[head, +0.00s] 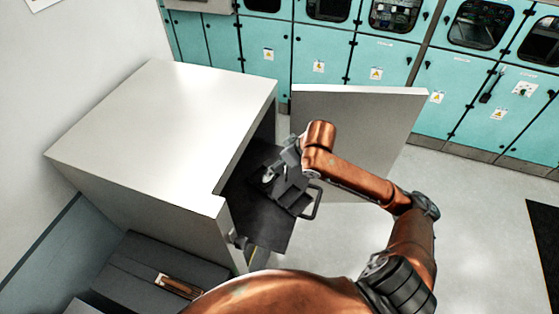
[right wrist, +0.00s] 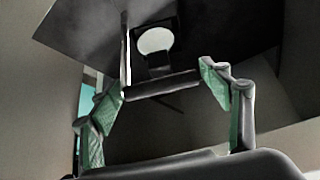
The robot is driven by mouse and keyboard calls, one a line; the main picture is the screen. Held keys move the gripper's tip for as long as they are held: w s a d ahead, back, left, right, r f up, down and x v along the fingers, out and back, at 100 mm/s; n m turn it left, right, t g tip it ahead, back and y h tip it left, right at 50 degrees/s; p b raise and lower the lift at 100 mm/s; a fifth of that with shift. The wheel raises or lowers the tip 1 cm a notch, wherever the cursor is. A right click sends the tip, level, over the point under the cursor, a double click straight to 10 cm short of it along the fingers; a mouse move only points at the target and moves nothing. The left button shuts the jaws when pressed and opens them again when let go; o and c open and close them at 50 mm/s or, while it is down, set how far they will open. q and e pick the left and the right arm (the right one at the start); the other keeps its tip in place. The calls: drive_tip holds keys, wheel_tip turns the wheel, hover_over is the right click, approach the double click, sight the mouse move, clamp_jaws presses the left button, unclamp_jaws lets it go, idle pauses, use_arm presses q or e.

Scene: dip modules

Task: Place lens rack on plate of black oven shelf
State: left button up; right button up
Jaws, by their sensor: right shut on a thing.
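The black oven shelf plate (head: 262,222) juts out of the open front of the pale grey oven (head: 165,125). My right gripper (head: 277,182) is over this plate and shut on the dark lens rack, whose pale round lens (head: 267,177) just shows beside the fingers. In the right wrist view, my gripper (right wrist: 160,92) has its green pads at both ends of the lens rack's bar (right wrist: 163,85). The round white lens (right wrist: 156,40) stands out against the black plate (right wrist: 80,28). I cannot tell whether the rack touches the plate. My left gripper is not in view.

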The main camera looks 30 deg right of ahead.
drive_tip(key=o, duration=2)
drive_tip(key=shift+f, duration=0.1)
drive_tip(key=shift+c, duration=0.2)
drive_tip(key=b+v, duration=0.2)
drive_tip(key=v, duration=1)
